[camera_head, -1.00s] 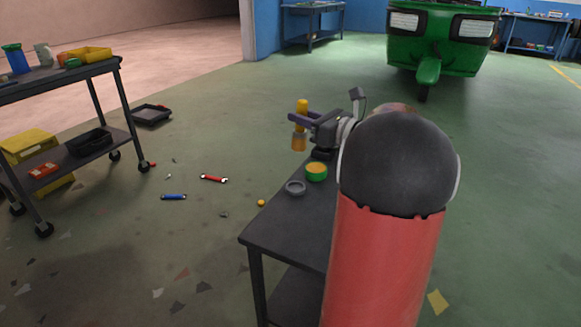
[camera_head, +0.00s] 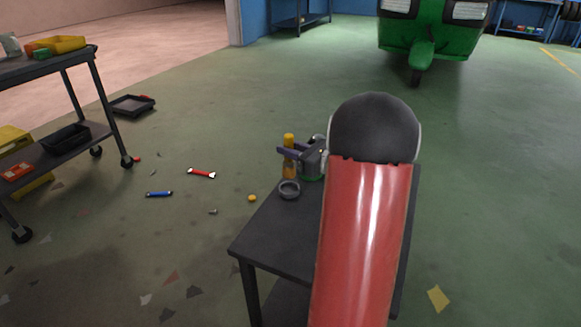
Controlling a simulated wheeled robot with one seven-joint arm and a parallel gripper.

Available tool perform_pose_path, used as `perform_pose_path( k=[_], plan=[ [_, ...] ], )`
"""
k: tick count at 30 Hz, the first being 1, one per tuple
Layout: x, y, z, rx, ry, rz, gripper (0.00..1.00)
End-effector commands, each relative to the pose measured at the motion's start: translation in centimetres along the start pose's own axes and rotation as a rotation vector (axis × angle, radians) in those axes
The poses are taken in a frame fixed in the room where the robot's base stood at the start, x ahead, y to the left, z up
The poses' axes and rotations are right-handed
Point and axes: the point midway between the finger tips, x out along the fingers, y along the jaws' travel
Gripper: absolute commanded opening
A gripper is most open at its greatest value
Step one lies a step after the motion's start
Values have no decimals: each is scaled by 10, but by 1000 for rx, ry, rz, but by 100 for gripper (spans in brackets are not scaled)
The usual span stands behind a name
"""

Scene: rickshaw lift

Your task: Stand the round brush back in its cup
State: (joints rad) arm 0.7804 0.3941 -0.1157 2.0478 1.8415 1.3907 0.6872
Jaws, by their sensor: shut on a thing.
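The round brush (camera_head: 289,140) is upright, with a yellow top and a more orange lower part. My gripper (camera_head: 288,152) is shut around its middle, with dark purplish fingers. A low grey round cup-like ring (camera_head: 289,190) stands on the dark table (camera_head: 265,228). The brush's lower end shows just behind and above this ring in the picture; I cannot tell whether it touches the tabletop. A green round container (camera_head: 311,178) is mostly hidden behind my gripper. I cannot tell for certain which of the two is the brush's cup.
My red arm covers the table's right part. A small yellow round thing (camera_head: 252,198), a red wrench (camera_head: 201,173) and a blue wrench (camera_head: 159,194) lie on the floor to the left. A trolley (camera_head: 70,150) stands at far left. A green rickshaw (camera_head: 430,30) stands at the back.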

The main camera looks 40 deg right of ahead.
Motion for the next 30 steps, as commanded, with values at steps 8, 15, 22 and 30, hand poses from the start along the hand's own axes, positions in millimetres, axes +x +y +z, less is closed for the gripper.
perform_pose_path(
  k=[8,15,22,30],
  plan=[
    [0,0,-24,2,1,0,2],
    [1,0,-55,1,0,0,2],
    [1,0,-55,-2,-1,0,2],
    [1,0,-57,-1,0,0,43]
  ],
)
